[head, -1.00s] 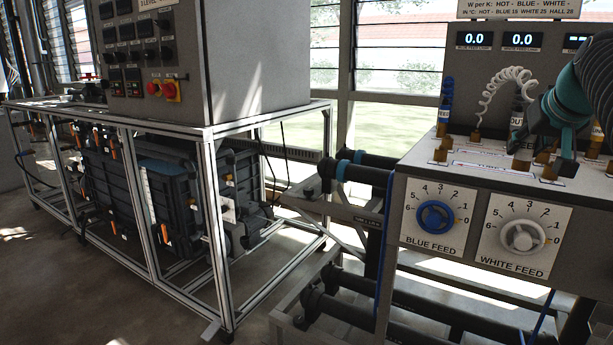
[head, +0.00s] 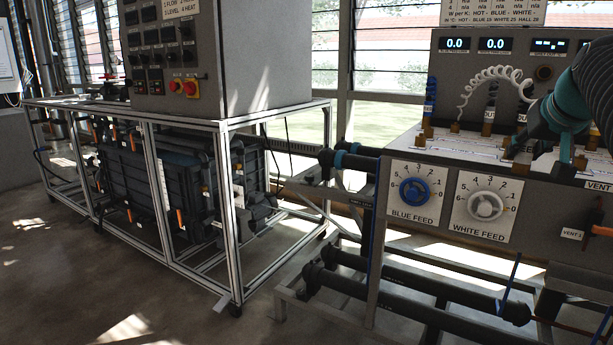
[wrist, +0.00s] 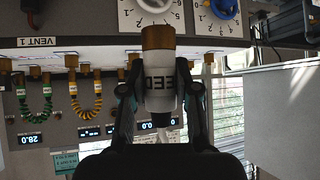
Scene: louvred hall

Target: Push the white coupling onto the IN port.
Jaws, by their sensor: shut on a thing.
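My gripper (wrist: 159,78) is shut on the white coupling (wrist: 160,98), a white cylinder with dark lettering, in the wrist view. The fingers grip it from both sides. A brass piece (wrist: 158,38) is in line with its far end; I cannot tell whether it belongs to the coupling or is a port it touches. In the head view my gripper (head: 527,143) is low over the right part of the bench top, and the coupling is not clearly seen there. A white coiled hose (head: 490,82) arches towards the gripper. I cannot make out the IN label.
Brass fittings (head: 455,127) stand along the bench top. The blue dial (head: 415,191) and white dial (head: 485,206) are on the front panel. Green (wrist: 47,103) and yellow coiled hoses hang beside the gripper in the wrist view. A framed cabinet (head: 195,60) stands left.

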